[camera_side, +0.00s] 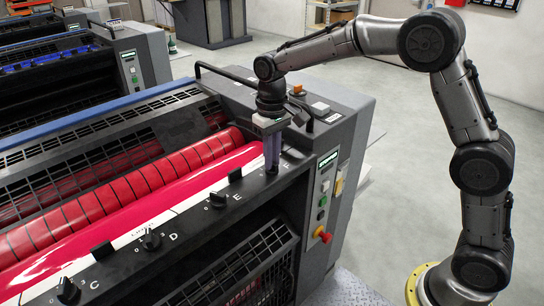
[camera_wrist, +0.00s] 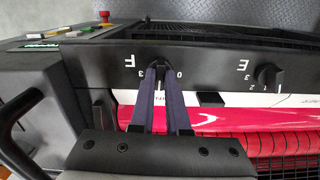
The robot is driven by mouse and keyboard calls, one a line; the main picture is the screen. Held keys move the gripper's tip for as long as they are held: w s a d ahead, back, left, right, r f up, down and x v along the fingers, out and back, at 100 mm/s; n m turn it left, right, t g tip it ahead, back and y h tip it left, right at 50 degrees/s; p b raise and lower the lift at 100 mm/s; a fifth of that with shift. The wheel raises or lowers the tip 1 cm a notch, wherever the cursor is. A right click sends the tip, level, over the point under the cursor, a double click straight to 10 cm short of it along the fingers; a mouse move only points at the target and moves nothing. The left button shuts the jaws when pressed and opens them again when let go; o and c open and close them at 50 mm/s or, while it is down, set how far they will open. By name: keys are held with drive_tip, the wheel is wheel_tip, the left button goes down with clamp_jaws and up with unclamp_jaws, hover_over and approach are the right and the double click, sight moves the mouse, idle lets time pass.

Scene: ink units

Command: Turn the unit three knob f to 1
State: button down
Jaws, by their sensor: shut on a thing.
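Knob F sits on the dark front rail of the press, beside the white letter F (camera_wrist: 130,61). In the wrist view the knob (camera_wrist: 159,73) shows only as a narrow dark piece between my fingertips. The digits 3 and 0 show on either side of it, and its pointer setting cannot be read. My gripper (camera_wrist: 160,71) is shut on the knob, one finger on each side.
Knob E (camera_wrist: 268,76) is the neighbour along the rail, with knob D (camera_side: 151,240) farther off. Black blocks (camera_side: 235,175) stand on the rail's edge. A red-pink roller (camera_side: 150,190) lies behind it. A button panel (camera_side: 325,190) is at the right end.

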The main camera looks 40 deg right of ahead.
drive_tip(key=n, duration=0.5)
drive_tip(key=shift+r, duration=0.1)
drive_tip(key=shift+n, duration=0.3)
idle(0.4)
drive_tip(key=c, duration=0.9)
unclamp_jaws()
wheel_tip(320, 180, up, 14)
